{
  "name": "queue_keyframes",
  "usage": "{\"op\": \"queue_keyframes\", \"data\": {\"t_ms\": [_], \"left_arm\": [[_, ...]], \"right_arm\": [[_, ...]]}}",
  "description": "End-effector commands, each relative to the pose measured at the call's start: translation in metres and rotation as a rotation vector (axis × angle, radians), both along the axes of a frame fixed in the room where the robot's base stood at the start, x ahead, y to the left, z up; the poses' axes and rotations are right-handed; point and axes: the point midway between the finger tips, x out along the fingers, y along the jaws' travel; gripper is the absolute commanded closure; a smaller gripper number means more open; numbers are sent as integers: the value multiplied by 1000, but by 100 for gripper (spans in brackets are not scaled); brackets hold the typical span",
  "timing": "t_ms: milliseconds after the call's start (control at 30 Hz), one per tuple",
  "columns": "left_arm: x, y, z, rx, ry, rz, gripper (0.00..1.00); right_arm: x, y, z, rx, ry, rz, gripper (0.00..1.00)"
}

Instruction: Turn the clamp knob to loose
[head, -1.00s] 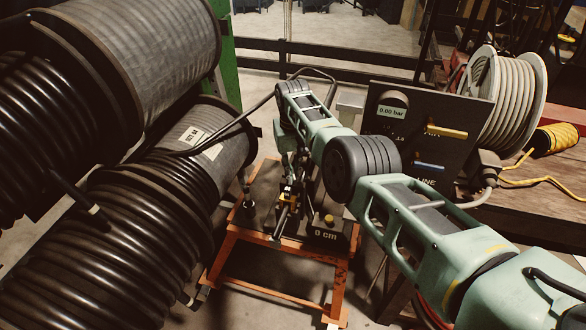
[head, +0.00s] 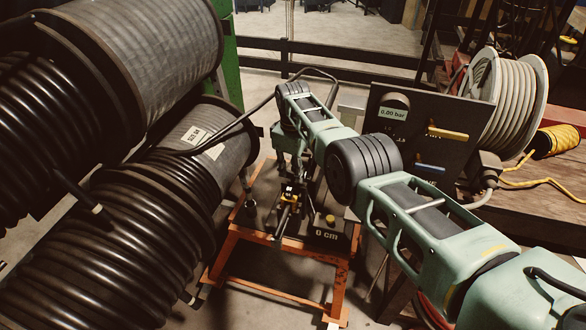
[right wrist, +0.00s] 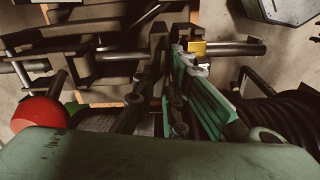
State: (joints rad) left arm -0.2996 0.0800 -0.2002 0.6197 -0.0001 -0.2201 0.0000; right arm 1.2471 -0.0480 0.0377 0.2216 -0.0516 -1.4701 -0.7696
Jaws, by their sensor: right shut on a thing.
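The hose crimping stand is an orange frame (head: 285,256) with a dark clamp mechanism (head: 287,208) on top, between the hose reels and the panel. My right gripper (head: 290,184) reaches down to this mechanism from above. In the right wrist view its two fingers (right wrist: 168,45) are close together at the clamp's bar and shut on the clamp knob, which they mostly hide. A yellow piece (right wrist: 197,47) sits on the bar just right of the fingertips. The knob's exact angle cannot be told. My left gripper is not in view.
Large black hose reels (head: 110,225) crowd the left side. A dark panel (head: 413,150) reading 0.00 bar stands right of my arm. A red ball (right wrist: 36,114) shows low left in the wrist view.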

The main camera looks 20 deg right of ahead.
Motion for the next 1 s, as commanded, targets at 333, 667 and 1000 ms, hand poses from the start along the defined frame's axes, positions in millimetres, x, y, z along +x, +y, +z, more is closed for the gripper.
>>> {"op": "queue_keyframes", "data": {"t_ms": [333,667,1000], "left_arm": [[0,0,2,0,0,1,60],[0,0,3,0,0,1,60],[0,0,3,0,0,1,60]], "right_arm": [[2,0,3,0,-8,152,100],[2,0,3,0,-9,186,100],[2,0,3,-2,-9,186,82]]}}
